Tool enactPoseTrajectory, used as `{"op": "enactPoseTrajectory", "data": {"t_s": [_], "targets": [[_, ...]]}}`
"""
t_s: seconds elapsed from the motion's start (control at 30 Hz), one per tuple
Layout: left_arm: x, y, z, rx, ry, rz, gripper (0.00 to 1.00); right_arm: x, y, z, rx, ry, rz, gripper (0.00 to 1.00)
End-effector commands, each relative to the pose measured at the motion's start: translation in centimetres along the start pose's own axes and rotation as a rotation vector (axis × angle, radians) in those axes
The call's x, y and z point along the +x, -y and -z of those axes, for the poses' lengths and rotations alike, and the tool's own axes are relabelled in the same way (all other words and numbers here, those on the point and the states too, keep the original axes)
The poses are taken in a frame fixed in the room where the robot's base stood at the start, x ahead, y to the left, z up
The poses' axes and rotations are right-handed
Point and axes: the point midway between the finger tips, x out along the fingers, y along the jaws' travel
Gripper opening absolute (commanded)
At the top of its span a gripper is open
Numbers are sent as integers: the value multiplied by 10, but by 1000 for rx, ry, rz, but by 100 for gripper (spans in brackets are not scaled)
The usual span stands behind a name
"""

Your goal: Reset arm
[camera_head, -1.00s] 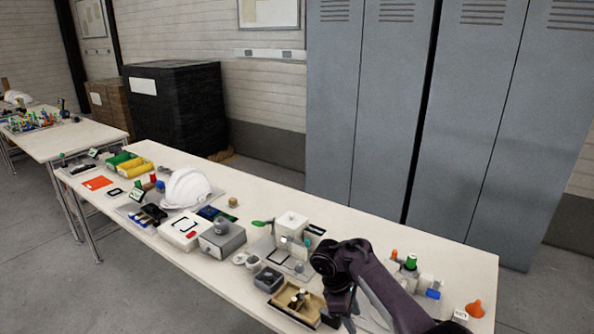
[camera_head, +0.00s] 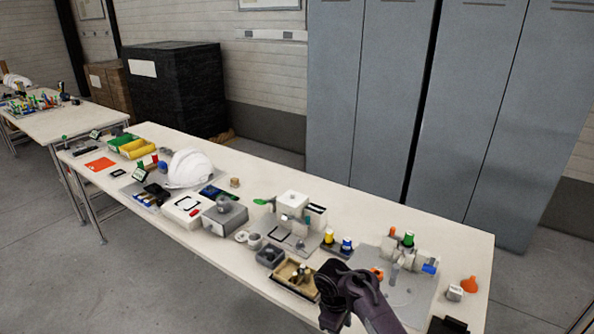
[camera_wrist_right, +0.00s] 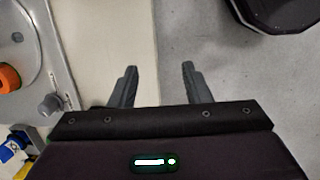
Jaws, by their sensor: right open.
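My right arm (camera_head: 358,297) comes in from the bottom of the head view, bent in front of the table's near edge. My right gripper (camera_wrist_right: 159,68) is open in the right wrist view, with its two grey fingers apart and nothing between them. Its fingers are over the table's edge strip and the grey floor. My left arm and left gripper are not in view. A white helmet shell (camera_head: 190,169) rests on the table, well to the left of my right arm.
Grey lockers (camera_head: 390,110) stand behind. Floor in front is clear.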

Motion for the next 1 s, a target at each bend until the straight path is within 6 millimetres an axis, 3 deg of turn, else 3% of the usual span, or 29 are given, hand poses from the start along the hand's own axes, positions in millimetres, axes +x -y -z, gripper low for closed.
{"op": "enactPoseTrajectory", "data": {"t_s": [0.13, 0.33, 0.6, 1.0], "targets": [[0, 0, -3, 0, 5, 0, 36, 17, 33, -22, 143, -86, 9, 44], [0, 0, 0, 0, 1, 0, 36, 13, 75, -72, 368, -198, 10, 44], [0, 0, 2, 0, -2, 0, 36, -23, 119, -147, 619, -310, 0, 44], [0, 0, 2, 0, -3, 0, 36, -71, 149, -206, 787, -388, -12, 44]]}}
